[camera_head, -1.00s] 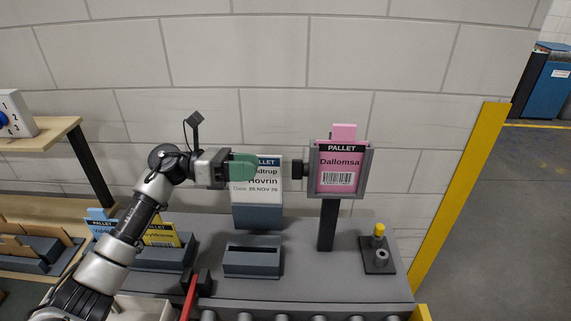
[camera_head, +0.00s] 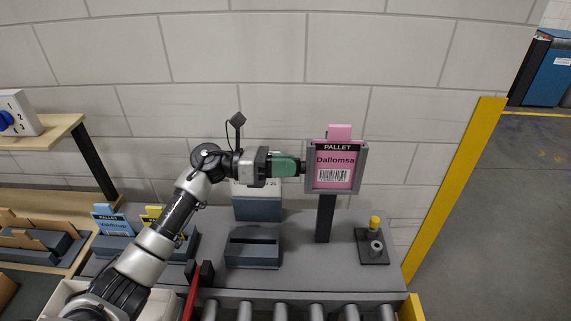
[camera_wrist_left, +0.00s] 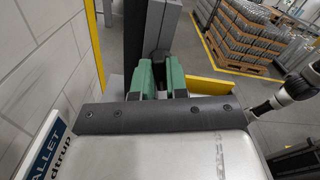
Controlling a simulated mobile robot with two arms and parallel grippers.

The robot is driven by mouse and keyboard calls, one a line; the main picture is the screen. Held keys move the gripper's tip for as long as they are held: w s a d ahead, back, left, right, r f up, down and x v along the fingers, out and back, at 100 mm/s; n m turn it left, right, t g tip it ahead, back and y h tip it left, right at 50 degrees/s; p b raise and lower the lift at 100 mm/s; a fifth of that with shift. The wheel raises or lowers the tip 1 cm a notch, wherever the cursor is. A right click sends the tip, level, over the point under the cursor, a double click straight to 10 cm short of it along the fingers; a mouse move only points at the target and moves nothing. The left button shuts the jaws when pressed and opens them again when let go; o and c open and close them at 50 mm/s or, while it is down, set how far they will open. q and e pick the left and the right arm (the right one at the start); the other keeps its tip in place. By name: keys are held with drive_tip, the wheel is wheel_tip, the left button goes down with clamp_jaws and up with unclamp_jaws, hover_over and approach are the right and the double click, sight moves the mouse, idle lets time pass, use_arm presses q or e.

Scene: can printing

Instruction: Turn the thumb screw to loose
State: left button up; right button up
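The thumb screw (camera_head: 303,167) is a small dark knob on the left side of the grey sign frame (camera_head: 364,168), which holds a pink "Dallomsa" pallet card (camera_head: 335,160). My left gripper (camera_head: 298,167) comes in from the left, level with the knob, its green fingers reaching it and hiding most of it. In the left wrist view, the two green fingers (camera_wrist_left: 159,75) stand apart with the dark knob (camera_wrist_left: 158,58) in the gap at their tips. I cannot tell whether they touch it. My right gripper is not in view.
The frame stands on a dark post (camera_head: 326,218) on the grey table. A grey block with a slot (camera_head: 252,250) and a small plate with a yellow-topped peg (camera_head: 375,222) stand nearby. A white card is behind my gripper, before the block wall (camera_head: 240,50). Rollers (camera_head: 300,310) line the front.

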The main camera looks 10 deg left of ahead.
use_arm(q)
clamp_jaws()
drive_tip(key=shift+n, duration=0.8)
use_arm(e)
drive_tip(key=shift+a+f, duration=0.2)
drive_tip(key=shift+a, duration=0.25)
use_arm(q)
drive_tip(key=o, duration=0.5)
unclamp_jaws()
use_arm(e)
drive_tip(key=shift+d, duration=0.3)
use_arm(q)
drive_tip(key=shift+a, duration=0.1)
